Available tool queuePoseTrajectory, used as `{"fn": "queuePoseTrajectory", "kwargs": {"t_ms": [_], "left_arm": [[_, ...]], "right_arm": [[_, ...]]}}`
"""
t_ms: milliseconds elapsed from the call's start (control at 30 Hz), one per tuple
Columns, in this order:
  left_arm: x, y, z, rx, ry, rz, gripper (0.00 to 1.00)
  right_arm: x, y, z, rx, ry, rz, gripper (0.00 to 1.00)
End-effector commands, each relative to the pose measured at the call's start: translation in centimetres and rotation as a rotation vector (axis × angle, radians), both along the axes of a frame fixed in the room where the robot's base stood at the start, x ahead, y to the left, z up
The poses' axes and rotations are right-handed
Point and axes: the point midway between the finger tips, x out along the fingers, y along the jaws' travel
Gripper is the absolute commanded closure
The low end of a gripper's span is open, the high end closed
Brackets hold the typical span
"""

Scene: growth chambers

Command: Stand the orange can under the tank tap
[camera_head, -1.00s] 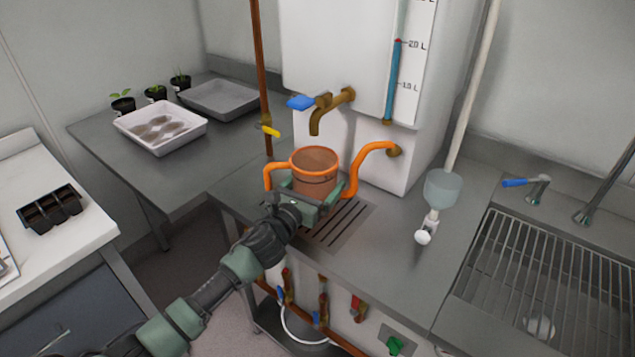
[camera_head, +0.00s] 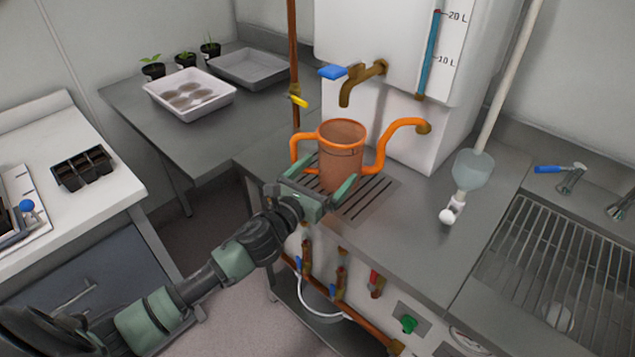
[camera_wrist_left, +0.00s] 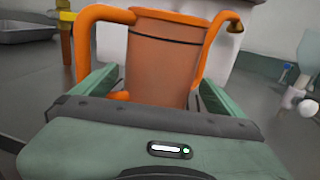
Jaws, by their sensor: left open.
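The orange can (camera_head: 341,155) stands upright on the slotted drain grate (camera_head: 372,201), its open top below the brass tank tap (camera_head: 362,82). The tap's outlet is above the can's back rim. The can's handle is on the left and its long spout reaches right, its tip in front of the white tank (camera_head: 410,145). My left gripper (camera_head: 325,182) is open at the can's near side, with green fingers on either side of its lower body. The wrist view shows the can (camera_wrist_left: 165,62) between the spread fingers, with a gap at the right finger. My right gripper is out of view.
A copper pipe with a yellow lever (camera_head: 298,101) rises left of the can. Trays and seedling pots sit on the left bench (camera_head: 180,150).

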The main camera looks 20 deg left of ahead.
Motion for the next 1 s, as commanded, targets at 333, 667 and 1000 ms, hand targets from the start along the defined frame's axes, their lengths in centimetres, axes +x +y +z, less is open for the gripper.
{"fn": "queuePoseTrajectory", "kwargs": {"t_ms": [333, 667, 1000], "left_arm": [[-3.8, 0.7, 0.0, 0.000, 0.000, 0.000, 0.00], [-3.9, 0.7, 0.1, 0.000, -0.001, 0.000, 0.00], [-3.9, 0.7, 0.1, -0.001, -0.001, 0.000, 0.00]], "right_arm": [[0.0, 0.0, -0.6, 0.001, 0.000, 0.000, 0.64], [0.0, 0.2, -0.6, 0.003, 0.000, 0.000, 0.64], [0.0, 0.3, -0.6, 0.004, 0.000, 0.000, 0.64]]}}
